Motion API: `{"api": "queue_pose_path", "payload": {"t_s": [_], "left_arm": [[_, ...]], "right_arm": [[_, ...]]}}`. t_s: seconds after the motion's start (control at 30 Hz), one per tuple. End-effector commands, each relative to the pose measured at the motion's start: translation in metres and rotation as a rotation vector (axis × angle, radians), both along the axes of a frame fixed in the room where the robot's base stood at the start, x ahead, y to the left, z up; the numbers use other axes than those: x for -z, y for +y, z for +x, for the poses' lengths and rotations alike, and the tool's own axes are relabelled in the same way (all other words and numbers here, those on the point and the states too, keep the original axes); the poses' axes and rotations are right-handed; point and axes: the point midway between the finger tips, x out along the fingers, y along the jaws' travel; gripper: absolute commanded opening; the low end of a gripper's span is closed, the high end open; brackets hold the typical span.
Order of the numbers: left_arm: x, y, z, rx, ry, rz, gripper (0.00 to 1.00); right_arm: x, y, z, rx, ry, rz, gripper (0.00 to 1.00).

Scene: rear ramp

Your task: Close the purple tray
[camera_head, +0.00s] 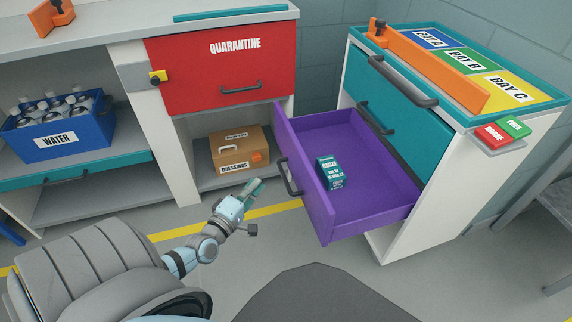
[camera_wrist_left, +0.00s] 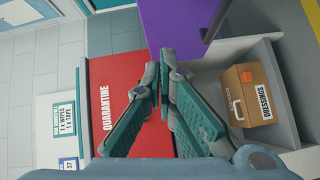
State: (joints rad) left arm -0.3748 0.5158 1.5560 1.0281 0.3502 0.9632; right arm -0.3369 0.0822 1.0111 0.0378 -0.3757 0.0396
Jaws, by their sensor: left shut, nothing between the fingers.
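The purple tray (camera_head: 375,212) is a drawer pulled out of the white and teal cabinet on the right in the head view. It has a dark handle (camera_head: 289,178) on its front, and a small teal gauze box (camera_head: 330,172) stands inside it. My left gripper (camera_head: 253,188) is shut and empty, a little left of the tray's front and apart from it. In the left wrist view the gripper's fingers (camera_wrist_left: 162,88) meet at the tips, with a purple part of the tray (camera_wrist_left: 178,27) beyond them. My right gripper is not in view.
A red quarantine door (camera_head: 222,78) and a cardboard dressings box (camera_head: 240,148) on a low shelf are behind my left gripper. A blue water crate (camera_head: 58,130) stands on the left shelf. An orange bar (camera_head: 425,68) lies atop the cabinet. Bare floor lies before the tray.

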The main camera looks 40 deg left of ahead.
Motion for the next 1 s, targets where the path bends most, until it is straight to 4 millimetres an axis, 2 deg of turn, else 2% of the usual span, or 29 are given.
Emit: {"api": "queue_pose_path", "payload": {"t_s": [0.03,0.13,0.33,0.67,0.8,1.0], "left_arm": [[-0.002,0.0,0.004,-0.002,-0.053,-0.057,0.0],[-0.019,0.001,0.011,-0.006,-0.106,-0.122,0.0],[-0.022,0.007,0.039,-0.008,-0.108,-0.125,0.0],[-0.02,0.019,0.109,-0.007,-0.105,-0.124,0.0],[-0.023,0.004,0.127,-0.007,-0.104,-0.126,0.0],[-0.023,-0.004,0.138,-0.007,-0.102,-0.123,0.0]], "right_arm": [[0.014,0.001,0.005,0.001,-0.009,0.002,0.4],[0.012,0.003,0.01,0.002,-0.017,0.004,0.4],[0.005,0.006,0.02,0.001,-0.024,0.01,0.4],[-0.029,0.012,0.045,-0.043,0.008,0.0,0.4],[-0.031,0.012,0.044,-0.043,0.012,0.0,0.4],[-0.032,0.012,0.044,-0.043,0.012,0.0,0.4]]}}
